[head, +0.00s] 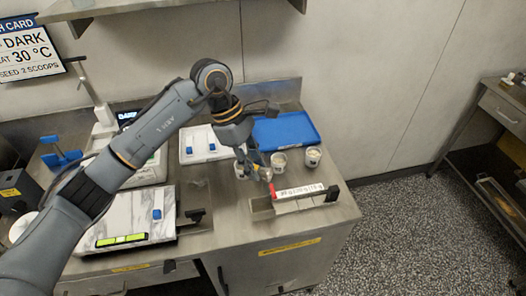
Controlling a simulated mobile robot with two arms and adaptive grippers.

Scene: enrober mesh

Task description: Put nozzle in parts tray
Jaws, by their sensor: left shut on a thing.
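My left gripper (258,168) reaches in from the left and points down over the right part of the steel bench. It is shut on a small pale metallic piece (266,175), which looks like the nozzle; the fingers hide most of it. The held piece is just above the red end of a labelled bar, and I cannot tell whether they touch. A blue tray (301,124), likely the parts tray, lies flat at the back of the bench, behind the gripper. The part of it that shows is empty. My right gripper is not in view.
Three small cups, one a white cup (313,156), stand in front of the blue tray, close to the gripper. A labelled bar (300,191) lies near the bench's right edge. A marble slab (130,215) and a white board (199,146) are further left.

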